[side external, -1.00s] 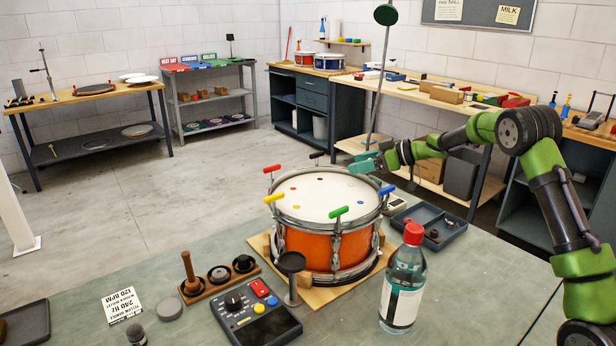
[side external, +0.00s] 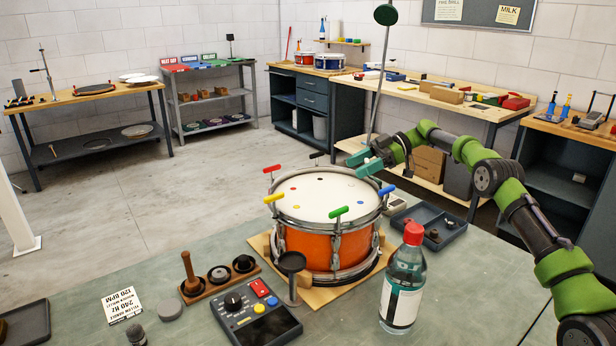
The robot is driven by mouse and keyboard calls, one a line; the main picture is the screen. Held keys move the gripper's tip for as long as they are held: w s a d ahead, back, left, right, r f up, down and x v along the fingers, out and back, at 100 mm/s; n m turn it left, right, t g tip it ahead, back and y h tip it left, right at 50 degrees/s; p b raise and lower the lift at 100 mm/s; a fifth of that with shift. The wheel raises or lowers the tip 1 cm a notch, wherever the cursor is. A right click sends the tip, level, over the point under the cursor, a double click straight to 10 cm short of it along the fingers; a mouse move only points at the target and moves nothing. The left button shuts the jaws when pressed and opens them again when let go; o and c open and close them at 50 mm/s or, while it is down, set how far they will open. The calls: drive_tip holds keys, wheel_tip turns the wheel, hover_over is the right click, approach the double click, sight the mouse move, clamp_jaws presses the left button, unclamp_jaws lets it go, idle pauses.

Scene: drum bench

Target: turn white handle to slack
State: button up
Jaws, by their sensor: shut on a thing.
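The orange drum (side external: 311,245) stands upright on a wooden board, with coloured T-handles around its rim. The red handle (side external: 272,169), yellow handle (side external: 273,198), green handle (side external: 338,211), blue handle (side external: 387,190) and black handle (side external: 317,156) show. My gripper (side external: 364,164), with teal fingers, is at the drum's back right rim, between the black and blue handles. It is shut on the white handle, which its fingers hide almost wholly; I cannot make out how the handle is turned.
A bottle with a red cap (side external: 402,285) stands in front right of the drum. A dark tray (side external: 456,228) lies to its right. A control box (side external: 255,318) and a black-topped stand (side external: 291,275) are in front. The bench at left front is partly clear.

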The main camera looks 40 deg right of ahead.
drive_tip(key=shift+w+d+r, duration=0.15)
drive_tip(key=shift+r, duration=0.3)
idle(0.9)
drive_tip(key=o, duration=0.9)
drive_tip(key=shift+f, duration=0.2)
drive_tip(key=shift+f+m+t, duration=0.1)
drive_tip(key=shift+m+t, duration=0.3)
